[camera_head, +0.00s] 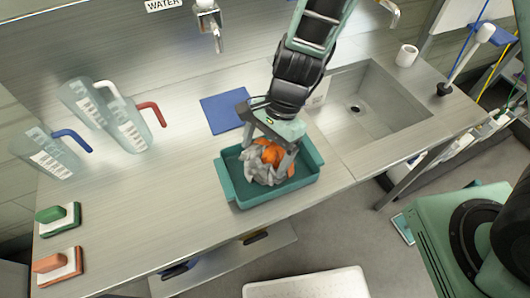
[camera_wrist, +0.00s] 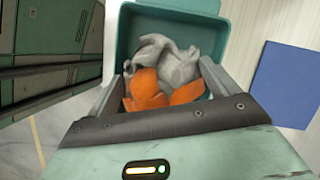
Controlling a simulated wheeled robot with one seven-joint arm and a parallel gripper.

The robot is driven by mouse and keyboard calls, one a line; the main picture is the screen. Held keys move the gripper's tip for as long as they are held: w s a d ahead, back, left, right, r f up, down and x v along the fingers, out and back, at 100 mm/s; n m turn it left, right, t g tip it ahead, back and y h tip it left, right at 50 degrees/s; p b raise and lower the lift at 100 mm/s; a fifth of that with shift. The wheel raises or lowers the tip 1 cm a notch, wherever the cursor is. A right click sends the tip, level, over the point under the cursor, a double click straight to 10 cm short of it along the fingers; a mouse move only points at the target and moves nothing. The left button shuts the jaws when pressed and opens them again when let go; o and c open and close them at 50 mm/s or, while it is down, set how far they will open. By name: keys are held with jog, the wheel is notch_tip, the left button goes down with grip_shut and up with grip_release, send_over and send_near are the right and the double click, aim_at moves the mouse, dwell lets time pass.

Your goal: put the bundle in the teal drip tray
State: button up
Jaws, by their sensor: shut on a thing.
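The bundle (camera_head: 266,160) is a crumpled grey and orange cloth-like wad. The teal drip tray (camera_head: 235,193) is a shallow rectangular pan with end handles on the steel counter. My gripper (camera_head: 272,153) points down over the tray and is shut on the bundle. The bundle is within the tray's outline, low between its walls; I cannot tell whether it touches the tray floor. In the wrist view the bundle (camera_wrist: 165,70) shows between the two fingers, with the tray's rim (camera_wrist: 170,8) around it. The fingertips are partly hidden by the bundle.
A blue mat (camera_head: 225,111) lies behind the tray. A sink (camera_head: 375,110) is at the right. Clear jugs (camera_head: 130,130) and scrub brushes (camera_head: 58,216) stand at the left. The counter left of the tray is clear; its front edge is close to the tray.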

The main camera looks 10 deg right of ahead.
jog(key=shift+f, duration=0.7)
jog(key=o, duration=1)
jog(key=shift+f, duration=0.1)
jog(key=v, duration=1.2)
jog(key=s+d+r+n+t+h, duration=0.1)
jog(key=s+d+r+n, duration=0.1)
jog(key=s+n, duration=0.4)
jog(key=s+d+r+n+t+h, duration=0.1)
jog(key=s+r+n, duration=0.4)
jog(key=n, duration=0.7)
jog(key=s+d+h, duration=0.1)
jog(key=s+d, duration=0.1)
jog(key=shift+s+d+t, duration=0.2)
jog(key=shift+s+t, duration=0.1)
jog(key=shift+s, duration=0.05)
jog(key=shift+r, duration=0.15)
